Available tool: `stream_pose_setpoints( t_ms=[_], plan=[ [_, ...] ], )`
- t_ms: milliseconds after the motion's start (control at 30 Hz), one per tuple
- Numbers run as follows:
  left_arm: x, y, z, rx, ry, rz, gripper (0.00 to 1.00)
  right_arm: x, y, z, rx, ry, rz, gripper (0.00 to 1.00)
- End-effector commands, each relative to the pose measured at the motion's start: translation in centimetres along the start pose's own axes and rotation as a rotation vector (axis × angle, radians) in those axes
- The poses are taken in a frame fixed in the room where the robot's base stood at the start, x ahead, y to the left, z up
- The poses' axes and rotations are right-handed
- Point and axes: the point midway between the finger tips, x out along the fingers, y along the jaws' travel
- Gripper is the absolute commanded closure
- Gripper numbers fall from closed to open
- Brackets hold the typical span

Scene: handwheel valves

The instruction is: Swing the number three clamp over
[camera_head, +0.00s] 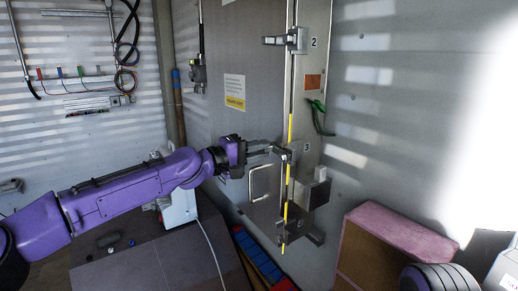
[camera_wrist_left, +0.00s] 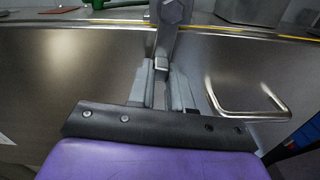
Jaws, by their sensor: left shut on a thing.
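The number three clamp (camera_head: 287,153) is a grey metal latch on the rod of the tall metal door, beside a small "3" label. My left gripper (camera_head: 270,149) reaches it from the left and is shut on its lever. In the left wrist view, the grey lever (camera_wrist_left: 162,55) runs down between the two fingers (camera_wrist_left: 161,88). My right gripper is in neither view.
The number two clamp (camera_head: 285,40) sits higher on the same rod. A door handle (camera_head: 262,184) is just below my left gripper and shows in the wrist view (camera_wrist_left: 250,112).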

Motion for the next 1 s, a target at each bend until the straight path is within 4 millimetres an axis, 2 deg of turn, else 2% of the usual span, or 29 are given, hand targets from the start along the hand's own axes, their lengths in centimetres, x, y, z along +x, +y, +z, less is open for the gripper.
stream_pose_setpoints(
  t_ms=[33, 67, 100, 133, 167, 467, 800, 1000],
  plan=[
    [0.0, -0.5, 0.0, -0.08, -0.002, -0.002, 1.0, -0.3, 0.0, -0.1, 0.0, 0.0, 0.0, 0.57],
    [0.0, -0.7, 0.1, -0.11, -0.002, -0.001, 0.78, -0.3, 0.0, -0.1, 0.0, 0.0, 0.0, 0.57],
    [0.0, -0.7, 0.1, -0.1, -0.002, 0.0, 0.65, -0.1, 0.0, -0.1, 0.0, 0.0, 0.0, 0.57],
    [0.0, -0.7, 0.1, -0.098, -0.001, 0.0, 0.55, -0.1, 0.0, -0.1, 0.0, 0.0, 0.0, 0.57],
    [0.0, -0.7, 0.1, -0.097, -0.001, 0.0, 0.51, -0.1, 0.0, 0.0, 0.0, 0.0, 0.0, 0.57],
    [-0.3, -0.7, 0.0, -0.091, 0.0, 0.0, 0.51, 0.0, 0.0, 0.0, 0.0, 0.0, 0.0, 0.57],
    [-4.3, -0.7, 0.0, -0.089, 0.001, 0.001, 0.51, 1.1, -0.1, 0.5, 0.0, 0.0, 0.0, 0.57],
    [-6.0, -0.6, 0.0, -0.089, 0.001, 0.0, 0.51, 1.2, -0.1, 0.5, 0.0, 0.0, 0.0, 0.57]
  ],
)
